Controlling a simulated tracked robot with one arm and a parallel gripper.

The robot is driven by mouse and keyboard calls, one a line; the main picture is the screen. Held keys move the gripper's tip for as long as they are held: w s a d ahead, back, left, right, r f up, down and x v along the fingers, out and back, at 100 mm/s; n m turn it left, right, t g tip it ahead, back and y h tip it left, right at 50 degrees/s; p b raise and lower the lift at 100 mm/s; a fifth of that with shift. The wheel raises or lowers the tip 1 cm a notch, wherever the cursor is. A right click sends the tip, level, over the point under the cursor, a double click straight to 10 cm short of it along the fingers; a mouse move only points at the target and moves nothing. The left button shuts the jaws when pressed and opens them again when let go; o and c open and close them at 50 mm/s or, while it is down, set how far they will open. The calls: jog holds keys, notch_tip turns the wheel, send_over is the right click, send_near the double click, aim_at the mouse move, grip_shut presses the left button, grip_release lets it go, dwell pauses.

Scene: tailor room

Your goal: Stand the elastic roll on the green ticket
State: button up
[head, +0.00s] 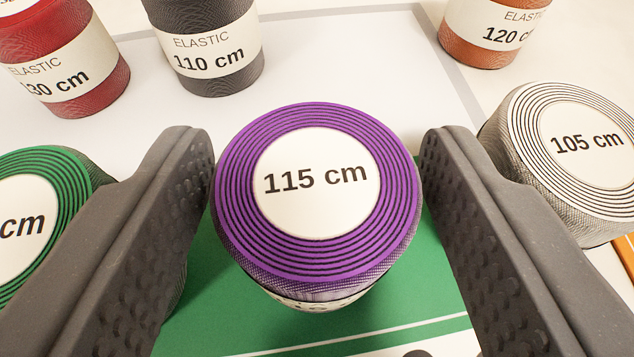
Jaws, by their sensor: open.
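A purple elastic roll (231,205) with a white top label reading 115 cm stands upright on the green ticket (215,315). My gripper (317,165) is open, with one finger on each side of the purple roll. A narrow gap shows between the roll and the right finger; the left finger is very close to the roll, and I cannot tell if it touches. The roll hides part of the ticket.
A green roll (65,175) is at the left, partly behind my left finger. A white-and-grey roll (530,120) marked 105 cm stands close to my right finger. Red (95,50), black (205,15) and orange (480,55) rolls stand behind. Pale surface between them is clear.

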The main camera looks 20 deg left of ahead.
jog(key=p+v, duration=0.1)
jog(key=v, duration=1)
jog(key=shift+w+a+r, duration=0.1)
jog(key=w+d+r+m, duration=0.1)
jog(key=w+d+r, duration=0.1)
jog(key=d+r, duration=0.35)
jog(key=w+d+r+t, duration=0.1)
jog(key=w+d+r, duration=0.1)
jog(key=r, duration=0.7)
jog(key=w+d+r+m, duration=0.1)
jog(key=w+d+r, duration=0.1)
jog(key=d+r, duration=0.35)
jog(key=s+d+r+m+t+h, duration=0.1)
jog(key=s+d+r, duration=0.4)
jog(key=d+r, duration=0.5)
jog(key=s+d+r+m+h, duration=0.1)
jog(key=s+d+r+h, duration=0.3)
jog(key=d+r, duration=0.6)
notch_tip(320, 180, up, 2)
jog(key=shift+s+d+r+m+t+p, duration=0.1)
jog(key=shift+s+d+m+t+p, duration=0.2)
jog(key=shift+s+t+p, duration=0.15)
